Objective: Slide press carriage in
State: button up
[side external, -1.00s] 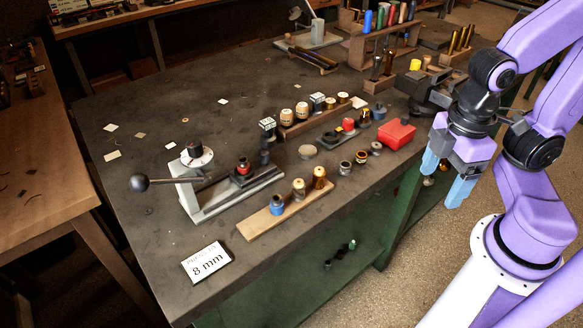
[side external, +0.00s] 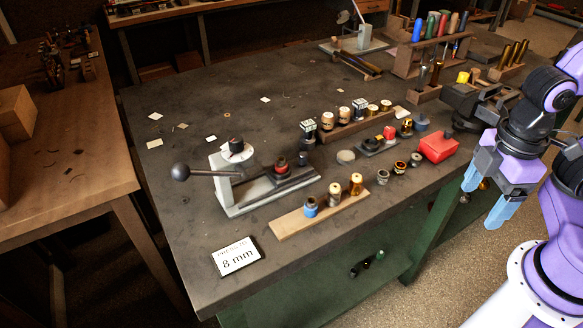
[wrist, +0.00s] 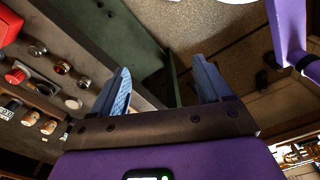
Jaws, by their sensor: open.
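The press (side external: 243,207) stands on the bench left of centre in the side view. It has a grey base, a lever with a dark ball knob (side external: 181,171) to the left and a round white top (side external: 237,151). Its dark carriage (side external: 292,176) lies on the rail at the right part of the base, with a red-and-black piece (side external: 281,166) on it. My gripper (side external: 482,203) is open and empty, pointing down off the bench's right edge, far from the press. It also shows in the wrist view (wrist: 162,88), with both blue fingers apart over floor.
A wooden strip with several fittings (side external: 290,223) lies in front of the press. A red box (side external: 438,147) and small rings lie near the right edge. The bench's left part is mostly clear.

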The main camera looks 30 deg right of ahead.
jog(key=shift+c, duration=0.3)
jog(key=c, duration=0.5)
notch_tip(320, 180, up, 7)
jog(key=m, duration=0.4)
send_over(303, 154)
notch_tip(303, 154, down, 18)
jog(key=shift+r, duration=0.15)
